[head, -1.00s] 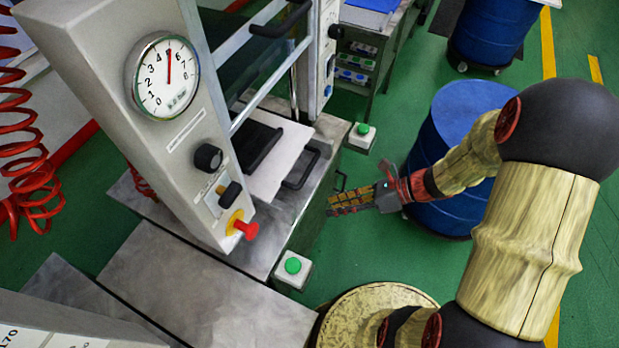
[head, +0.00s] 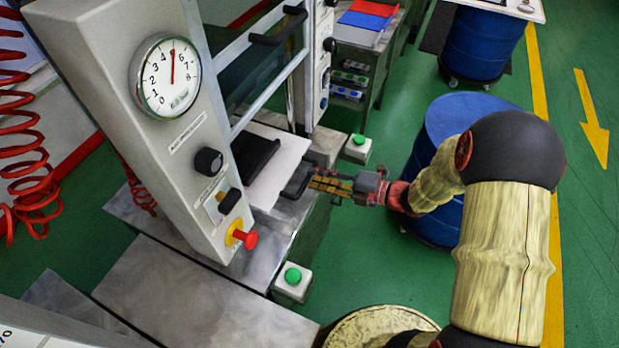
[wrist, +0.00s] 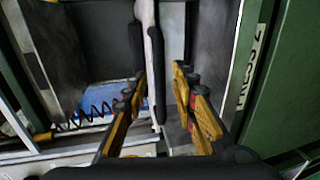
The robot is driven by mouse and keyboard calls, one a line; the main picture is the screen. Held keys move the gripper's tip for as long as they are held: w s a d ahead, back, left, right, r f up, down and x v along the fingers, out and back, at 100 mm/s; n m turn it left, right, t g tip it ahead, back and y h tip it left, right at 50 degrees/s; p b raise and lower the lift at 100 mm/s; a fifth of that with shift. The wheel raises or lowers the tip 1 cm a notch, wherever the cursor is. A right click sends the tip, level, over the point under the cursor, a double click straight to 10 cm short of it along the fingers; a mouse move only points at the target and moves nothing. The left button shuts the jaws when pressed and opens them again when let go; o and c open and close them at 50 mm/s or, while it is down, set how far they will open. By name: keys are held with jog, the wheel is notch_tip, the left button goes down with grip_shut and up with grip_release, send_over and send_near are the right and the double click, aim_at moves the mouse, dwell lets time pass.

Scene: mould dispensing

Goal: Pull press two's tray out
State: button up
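The press (head: 185,150) stands at left centre in the head view, with a round dial on its column. Its tray (head: 278,172) is a pale flat plate lying between the press columns, with a black bar across it. The tray's black handle (head: 297,183) sticks out at the right edge. My gripper (head: 313,183) is at that handle, level with it, coming from the right. In the wrist view my gripper (wrist: 160,80) has its fingers apart, with the pale tray edge (wrist: 153,35) and a dark bar between them. Contact cannot be told.
Green buttons on boxes stand at the front (head: 293,276) and back (head: 357,148) of the press. A blue drum (head: 440,125) stands behind my arm. A red coiled hose (head: 30,150) hangs at left. Green floor is open to the right.

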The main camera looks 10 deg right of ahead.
aim_at(309, 176)
jog(key=shift+b+x, duration=0.4)
jog(key=shift+x, duration=1.1)
jog(key=shift+c, duration=0.6)
grip_shut()
